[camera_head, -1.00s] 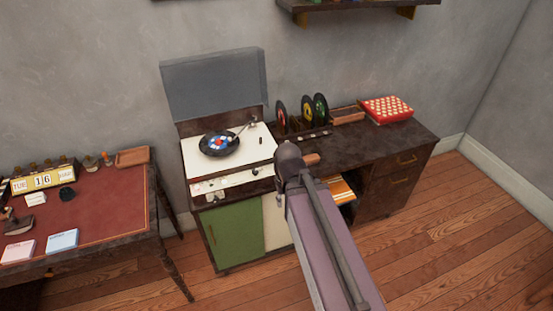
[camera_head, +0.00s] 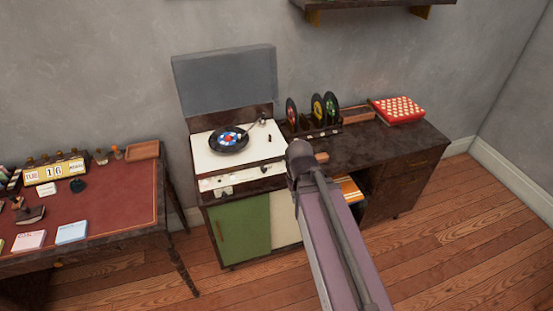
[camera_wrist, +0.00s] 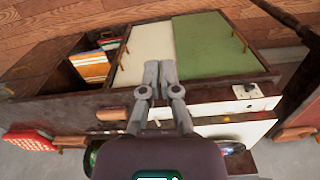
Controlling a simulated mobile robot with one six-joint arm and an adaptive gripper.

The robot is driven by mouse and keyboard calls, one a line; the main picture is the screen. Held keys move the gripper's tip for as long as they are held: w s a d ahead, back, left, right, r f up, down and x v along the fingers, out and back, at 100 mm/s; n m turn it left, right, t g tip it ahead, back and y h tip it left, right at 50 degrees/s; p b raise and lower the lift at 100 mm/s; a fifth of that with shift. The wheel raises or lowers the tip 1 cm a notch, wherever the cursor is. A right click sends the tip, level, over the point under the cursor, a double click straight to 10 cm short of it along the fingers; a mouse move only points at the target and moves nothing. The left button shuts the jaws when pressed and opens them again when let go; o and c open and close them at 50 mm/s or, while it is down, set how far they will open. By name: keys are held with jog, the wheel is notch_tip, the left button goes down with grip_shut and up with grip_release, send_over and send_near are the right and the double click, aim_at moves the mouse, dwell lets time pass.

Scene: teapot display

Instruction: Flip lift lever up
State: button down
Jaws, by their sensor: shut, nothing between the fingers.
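The record player (camera_head: 205,163) stands on a cabinet with its grey lid raised. A dark record (camera_head: 228,139) with a coloured label lies on its white deck, and the tonearm (camera_head: 255,124) is at the right. A small dark upright piece (camera_head: 269,136) on the deck's right side may be the lift lever; its position is too small to tell. My gripper (camera_wrist: 159,68) is shut and empty in the wrist view, in front of the cabinet doors in the picture. In the head view my arm hides it. The lever cannot be made out in the wrist view.
The cabinet has a green door (camera_head: 240,230) and a white door beside it. A record rack (camera_head: 315,128) and a red patterned box (camera_head: 398,110) stand to the right. A red-topped desk (camera_head: 110,205) is at the left. Wooden floor is free in front.

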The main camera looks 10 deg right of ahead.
jog(key=w+a+n+h+b, duration=0.3)
jog(key=w+n, duration=0.6)
jog(key=w, duration=0.4)
jog(key=w+a+f+n+t+h+b, duration=0.1)
jog(key=w+a+n+h+b, duration=0.2)
jog(key=w+n, duration=0.7)
jog(key=w+a+h, duration=0.2)
jog(key=w+a, duration=0.1)
jog(key=shift+w+a+f, duration=0.15)
jog(key=shift+a, duration=0.05)
jog(key=shift+d+f, duration=0.1)
jog(key=shift+d, duration=0.05)
jog(key=b+x, duration=0.5)
jog(key=x, duration=0.1)
jog(key=shift+f, duration=0.25)
jog(key=shift+b+x, duration=1.2)
jog(key=shift+x, duration=0.45)
jog(key=shift+w+d+r, duration=0.1)
jog(key=shift+d+r, duration=0.1)
jog(key=shift+d, duration=0.2)
jog(key=shift+p, duration=0.35)
